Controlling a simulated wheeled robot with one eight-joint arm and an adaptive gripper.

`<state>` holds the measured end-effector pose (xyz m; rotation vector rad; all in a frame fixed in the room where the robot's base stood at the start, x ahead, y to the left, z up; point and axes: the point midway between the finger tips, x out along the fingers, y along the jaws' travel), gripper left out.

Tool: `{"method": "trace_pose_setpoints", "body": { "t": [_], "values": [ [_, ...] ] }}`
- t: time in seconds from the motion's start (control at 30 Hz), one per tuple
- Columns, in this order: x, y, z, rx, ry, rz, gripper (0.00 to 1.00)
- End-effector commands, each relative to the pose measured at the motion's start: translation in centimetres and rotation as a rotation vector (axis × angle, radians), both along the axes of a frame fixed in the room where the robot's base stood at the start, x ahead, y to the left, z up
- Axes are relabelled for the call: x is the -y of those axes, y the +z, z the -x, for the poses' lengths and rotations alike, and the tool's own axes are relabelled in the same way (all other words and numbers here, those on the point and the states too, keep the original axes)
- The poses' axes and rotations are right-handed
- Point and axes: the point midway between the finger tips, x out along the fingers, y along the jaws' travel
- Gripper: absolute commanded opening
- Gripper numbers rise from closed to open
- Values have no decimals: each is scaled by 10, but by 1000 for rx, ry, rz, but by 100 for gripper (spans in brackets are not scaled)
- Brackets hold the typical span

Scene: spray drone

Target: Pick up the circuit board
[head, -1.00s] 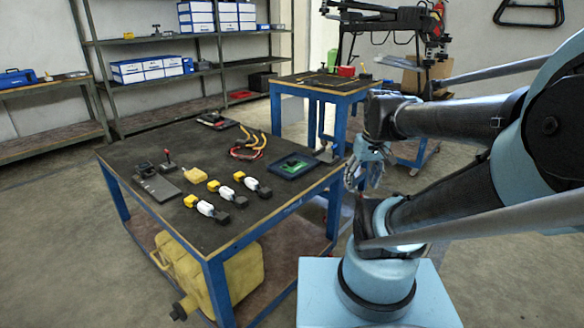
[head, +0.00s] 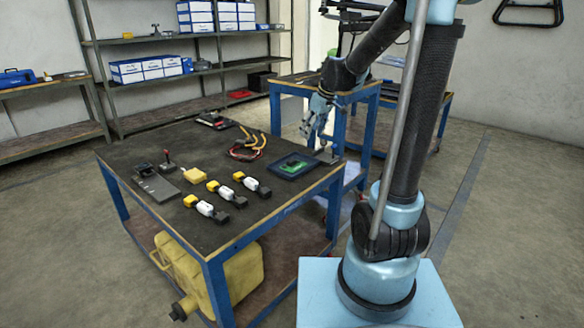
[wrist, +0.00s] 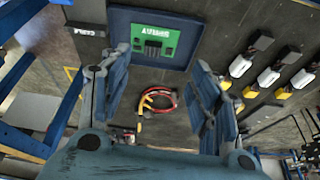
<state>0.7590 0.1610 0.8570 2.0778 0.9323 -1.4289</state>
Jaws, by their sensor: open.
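The green circuit board (head: 296,166) lies on a dark blue square tray (head: 283,172) near the right end of the dark worktable. In the wrist view the circuit board (wrist: 153,40) shows at the top middle, with dark parts and white marks, on its tray (wrist: 190,57). My gripper (head: 316,133) hangs above and just behind the tray at the table's right side. In the wrist view my gripper (wrist: 158,88) has its two fingers spread apart with nothing between them touching. It is apart from the board.
Red and yellow cables (head: 247,147) lie left of the tray. Several yellow, white and black connectors (head: 230,195) lie toward the table's front. A second blue table (head: 300,83) stands behind.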

Motion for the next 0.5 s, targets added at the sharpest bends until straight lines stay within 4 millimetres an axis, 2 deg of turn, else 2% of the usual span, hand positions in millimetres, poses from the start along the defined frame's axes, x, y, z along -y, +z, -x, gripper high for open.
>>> {"method": "trace_pose_setpoints", "body": {
  "t": [0.03, 0.17, 0.37, 0.5],
  "values": [
    [-7, -2, -10, 6, 20, -3, 57],
    [-18, -6, -25, 18, 58, -7, 57],
    [-26, -16, -34, 22, 75, -9, 57],
    [-32, -34, -39, 23, 75, -9, 57]
  ]
}}
